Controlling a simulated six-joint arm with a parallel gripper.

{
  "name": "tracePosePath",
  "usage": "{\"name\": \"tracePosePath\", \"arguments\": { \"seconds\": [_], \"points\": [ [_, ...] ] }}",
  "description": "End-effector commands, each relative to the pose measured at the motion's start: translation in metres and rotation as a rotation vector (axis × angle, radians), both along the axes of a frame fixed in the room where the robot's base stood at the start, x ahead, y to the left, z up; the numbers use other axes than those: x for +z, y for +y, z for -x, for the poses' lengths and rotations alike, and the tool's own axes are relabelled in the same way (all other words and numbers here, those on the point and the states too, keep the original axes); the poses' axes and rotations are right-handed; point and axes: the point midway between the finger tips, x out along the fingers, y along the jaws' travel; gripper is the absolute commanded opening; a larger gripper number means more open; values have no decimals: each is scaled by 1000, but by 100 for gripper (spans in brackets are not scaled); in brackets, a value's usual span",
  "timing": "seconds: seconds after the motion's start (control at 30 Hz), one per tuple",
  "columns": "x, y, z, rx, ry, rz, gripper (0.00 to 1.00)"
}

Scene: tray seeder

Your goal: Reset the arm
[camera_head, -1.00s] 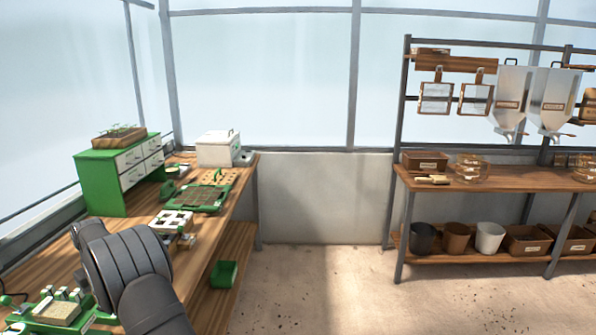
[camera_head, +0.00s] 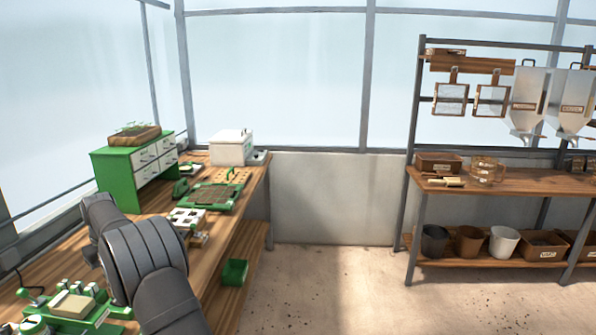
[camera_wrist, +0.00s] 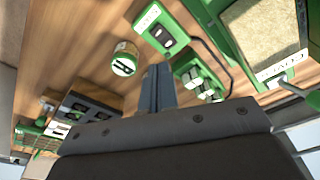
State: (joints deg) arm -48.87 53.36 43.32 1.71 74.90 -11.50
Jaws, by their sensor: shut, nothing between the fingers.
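My gripper (camera_wrist: 158,88) shows in the wrist view with its fingers together and nothing between them. It is above the wooden bench, and the bench top lies beyond the fingertips. In the head view my dark grey arm stands over the near left part of the wooden bench (camera_head: 45,255). The gripper itself cannot be made out in the head view.
A green device (camera_head: 78,305) sits at the bench's near end. A green drawer cabinet (camera_head: 120,180), a white box (camera_head: 231,150) and a green-framed tray (camera_head: 209,197) stand farther back. A shelf rack (camera_head: 510,180) stands right. The floor between is clear.

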Motion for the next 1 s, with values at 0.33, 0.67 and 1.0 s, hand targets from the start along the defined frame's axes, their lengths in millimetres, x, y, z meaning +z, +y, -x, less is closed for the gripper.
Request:
{"name": "tracePosePath", "arguments": {
  "seconds": [0.33, 0.67, 1.0],
  "points": [
    [21, -3, 6, 290, -58, 13, 0],
    [38, -7, 12, 553, -111, 31, 0],
    [48, -9, 15, 695, -141, 42, 0]
  ]
}}
